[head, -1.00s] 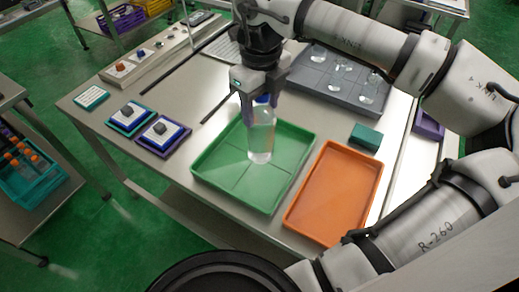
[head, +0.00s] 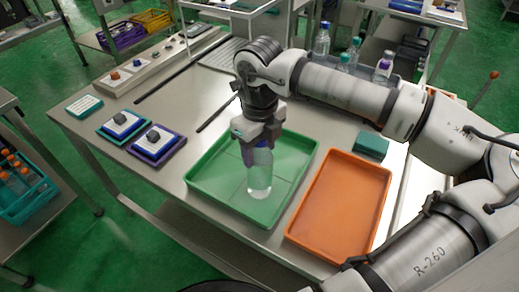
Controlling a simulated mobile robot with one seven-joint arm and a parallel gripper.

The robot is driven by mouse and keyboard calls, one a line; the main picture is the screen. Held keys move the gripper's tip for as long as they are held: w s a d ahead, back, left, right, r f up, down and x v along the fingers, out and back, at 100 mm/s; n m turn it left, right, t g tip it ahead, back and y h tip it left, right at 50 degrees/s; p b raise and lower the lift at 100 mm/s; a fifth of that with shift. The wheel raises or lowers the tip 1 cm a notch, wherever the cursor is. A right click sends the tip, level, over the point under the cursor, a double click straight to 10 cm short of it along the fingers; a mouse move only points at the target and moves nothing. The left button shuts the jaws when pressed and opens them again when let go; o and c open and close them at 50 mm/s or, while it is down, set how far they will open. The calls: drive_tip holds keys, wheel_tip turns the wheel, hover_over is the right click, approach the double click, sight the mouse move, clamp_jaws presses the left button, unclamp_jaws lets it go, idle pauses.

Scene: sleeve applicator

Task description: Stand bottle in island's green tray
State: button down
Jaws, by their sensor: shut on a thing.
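A clear bottle (head: 259,176) stands upright in my gripper (head: 259,143), over the green tray (head: 218,203). The bottle's base shows against the tray floor, inside the rim and towards the front half. I cannot tell whether the base touches the floor.
An orange tray (head: 338,205) lies just right of the green tray, with a teal box (head: 371,147) behind it. Two small framed pads (head: 156,143) sit at the left. Several capped bottles (head: 384,68) stand behind my arm.

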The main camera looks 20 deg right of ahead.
drive_tip(key=c, duration=0.5)
unclamp_jaws()
wheel_tip(320, 180, up, 12)
drive_tip(key=shift+r+b, duration=0.1)
drive_tip(key=shift+b, duration=0.7)
